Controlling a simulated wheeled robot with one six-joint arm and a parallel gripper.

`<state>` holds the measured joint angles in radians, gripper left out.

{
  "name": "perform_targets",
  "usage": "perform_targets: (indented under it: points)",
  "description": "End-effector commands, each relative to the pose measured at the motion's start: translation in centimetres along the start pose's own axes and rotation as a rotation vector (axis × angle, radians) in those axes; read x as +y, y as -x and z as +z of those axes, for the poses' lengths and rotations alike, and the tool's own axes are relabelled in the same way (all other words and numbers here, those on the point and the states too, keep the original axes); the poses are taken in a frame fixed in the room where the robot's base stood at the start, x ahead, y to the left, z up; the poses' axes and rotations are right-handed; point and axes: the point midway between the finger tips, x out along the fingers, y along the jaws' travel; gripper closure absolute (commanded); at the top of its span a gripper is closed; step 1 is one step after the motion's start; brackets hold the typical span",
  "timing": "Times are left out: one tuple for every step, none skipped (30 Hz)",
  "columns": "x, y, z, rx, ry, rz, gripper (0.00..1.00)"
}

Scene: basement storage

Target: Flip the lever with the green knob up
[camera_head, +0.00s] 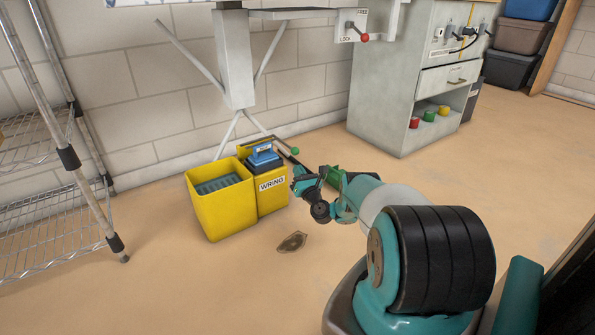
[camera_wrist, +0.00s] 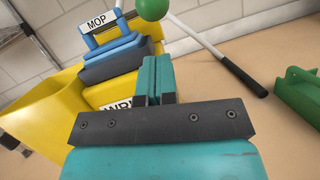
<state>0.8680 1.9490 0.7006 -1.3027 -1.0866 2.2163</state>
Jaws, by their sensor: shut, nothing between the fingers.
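The green knob (camera_head: 295,151) sits just right of the yellow wringer housing (camera_head: 271,197), which is labelled WRING. The knob also shows at the top edge of the wrist view (camera_wrist: 153,8). My gripper (camera_head: 297,182) is low beside the right side of the housing, a little below the knob in the head view. In the wrist view its teal fingers (camera_wrist: 155,78) are together and empty. They overlap the housing's label in the picture; I cannot tell whether they touch it. The knob appears apart from the fingers.
A yellow bucket (camera_head: 212,212) adjoins the housing, with a blue part labelled MOP (camera_wrist: 97,24) above. A green object (camera_wrist: 300,95) lies right. A red-knobbed lever (camera_head: 364,37) is above. A wire rack (camera_head: 60,235) stands left.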

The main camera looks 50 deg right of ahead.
Motion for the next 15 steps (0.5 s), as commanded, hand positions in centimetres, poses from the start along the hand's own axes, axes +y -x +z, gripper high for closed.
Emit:
perform_targets:
  points:
    - [-0.1,-0.7,0.9,-0.002,0.000,-0.001,1.00]
    - [-0.1,-0.9,1.2,-0.002,0.000,-0.001,1.00]
    - [-0.1,-1.2,1.5,-0.001,0.000,-0.002,1.00]
    - [-0.1,-1.4,1.7,-0.002,0.000,-0.002,1.00]
    - [-0.1,-1.6,1.8,-0.001,0.000,-0.002,1.00]
    - [-0.1,-1.8,2.0,0.000,0.000,-0.002,1.00]
    - [-0.1,-1.9,2.2,-0.001,0.000,-0.002,1.00]
    - [-0.1,-2.0,2.3,-0.001,0.000,-0.002,1.00]
    - [-0.1,-2.1,2.3,-0.001,0.000,-0.002,1.00]
    - [-0.1,-2.1,2.4,0.000,0.000,-0.002,1.00]
    - [-0.1,-2.1,2.4,0.000,-0.001,-0.002,1.00]
    - [-0.1,-2.1,2.4,0.000,-0.001,-0.002,1.00]
    - [-0.1,-2.1,2.4,0.000,-0.001,-0.002,1.00]
    - [-0.1,-2.1,2.4,0.000,-0.001,-0.002,1.00]
    - [-0.1,-2.1,2.4,0.000,-0.001,-0.002,1.00]
